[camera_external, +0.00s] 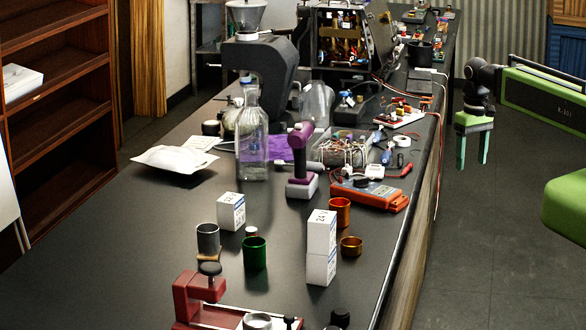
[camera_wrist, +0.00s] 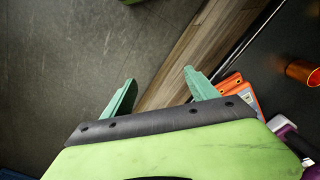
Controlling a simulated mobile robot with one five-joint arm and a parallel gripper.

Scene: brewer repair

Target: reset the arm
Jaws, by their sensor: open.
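My gripper (camera_external: 473,163) hangs beside the bench's right edge, over the dark floor, with its two green fingers pointing down. The fingers are spread apart and nothing is between them. In the wrist view my gripper (camera_wrist: 159,76) is also open and empty, with floor and the bench's wooden side behind the fingers. My green and black arm (camera_external: 545,105) reaches in from the right, and its wrist is bent downward. The gripper touches nothing that I can see.
The long dark bench (camera_external: 120,240) carries an orange meter (camera_external: 370,196), a purple-handled tool (camera_external: 301,160), a glass bottle (camera_external: 252,140), white boxes (camera_external: 321,245) and several small cups. In the wrist view an orange cup (camera_wrist: 302,72) shows at right. The floor (camera_external: 480,240) beside the bench is clear.

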